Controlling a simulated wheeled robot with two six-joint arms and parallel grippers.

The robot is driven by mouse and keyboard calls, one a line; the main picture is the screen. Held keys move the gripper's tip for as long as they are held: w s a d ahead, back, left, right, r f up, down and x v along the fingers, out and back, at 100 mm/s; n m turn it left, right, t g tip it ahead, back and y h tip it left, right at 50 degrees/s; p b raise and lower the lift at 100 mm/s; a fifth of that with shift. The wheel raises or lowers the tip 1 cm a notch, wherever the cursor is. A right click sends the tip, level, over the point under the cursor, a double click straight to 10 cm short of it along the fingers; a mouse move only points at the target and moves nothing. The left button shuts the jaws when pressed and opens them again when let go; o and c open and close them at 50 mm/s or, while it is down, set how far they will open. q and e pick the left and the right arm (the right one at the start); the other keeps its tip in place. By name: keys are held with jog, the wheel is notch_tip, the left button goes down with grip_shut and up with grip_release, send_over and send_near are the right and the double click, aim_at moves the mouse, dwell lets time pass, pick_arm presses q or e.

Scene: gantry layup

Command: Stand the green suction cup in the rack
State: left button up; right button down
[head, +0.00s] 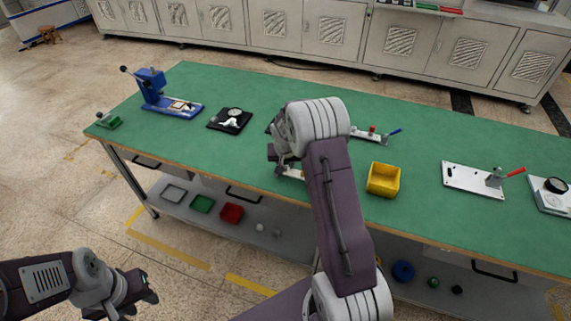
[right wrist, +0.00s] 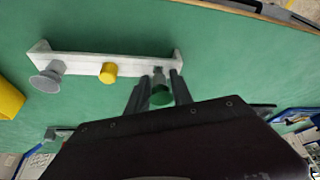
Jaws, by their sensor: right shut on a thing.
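The white rack (right wrist: 88,64) runs along the green table top in the right wrist view; a small part shows in the head view (head: 293,173). A grey suction cup (right wrist: 46,80) is at its left end and a yellow one (right wrist: 108,72) near its middle. My right gripper (right wrist: 158,82) is shut on the green suction cup (right wrist: 160,96) at the rack's right end. I cannot tell whether the cup's stem sits in the rack. In the head view my right gripper (head: 281,160) is partly hidden by my arm. My left gripper (head: 148,286) is off the table at lower left; its opening is unclear.
A yellow bin (head: 383,180) stands right of the rack. A blue press (head: 155,88), a black plate (head: 230,120) and a white plate with a red-handled clamp (head: 472,180) are on the green table (head: 330,90). Trays lie on the shelf below.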

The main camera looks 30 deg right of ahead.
jog(key=c, duration=1)
grip_release()
jog(key=shift+f, duration=0.1)
jog(key=shift+c, duration=0.2)
jog(key=v, duration=0.9)
jog(key=a+r, duration=0.3)
jog(key=r, duration=0.1)
jog(key=s+a+f+n+g, duration=0.1)
jog(key=s+a+f, duration=0.1)
jog(key=s, duration=0.5)
jog(key=s+a+f+n+g+y+p, duration=0.1)
jog(key=s+a+f+n, duration=0.1)
jog(key=s+a, duration=0.3)
jog(key=s+a+f+n+y, duration=0.1)
jog(key=s+a+f+n, duration=0.1)
jog(key=s, duration=0.8)
jog(key=shift+s+a+g, duration=0.15)
jog(key=shift+a+g, duration=0.25)
jog(key=shift+a, duration=0.45)
